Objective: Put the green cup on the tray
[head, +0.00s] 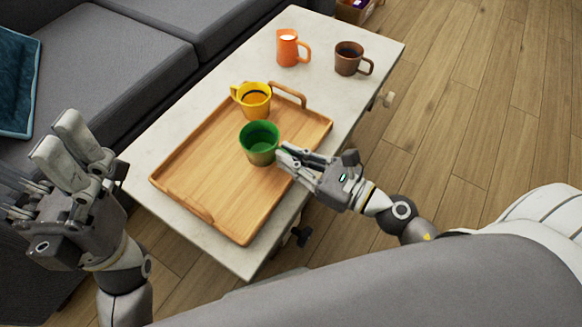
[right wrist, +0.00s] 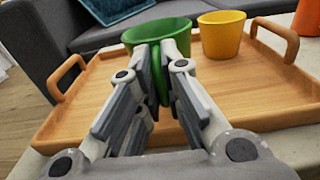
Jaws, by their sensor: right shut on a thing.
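The green cup (head: 260,138) is upright over the middle of the wooden tray (head: 205,205), next to the yellow cup. I cannot tell for sure whether its base touches the tray. My right gripper (head: 284,154) is shut on the green cup at its near right side. In the right wrist view the green cup (right wrist: 172,32) shows beyond the fingers, with a green strip, apparently its handle, between them. The fingers hide part of the cup. My left gripper (head: 62,138) is at the left, away from the tray, open and empty.
A yellow cup (head: 257,106) stands on the tray behind the green one. An orange cup (head: 287,50) and a brown mug (head: 348,60) stand on the pale table (head: 235,62) beyond the tray. A grey sofa (head: 130,62) borders the table. The tray's near left part is bare.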

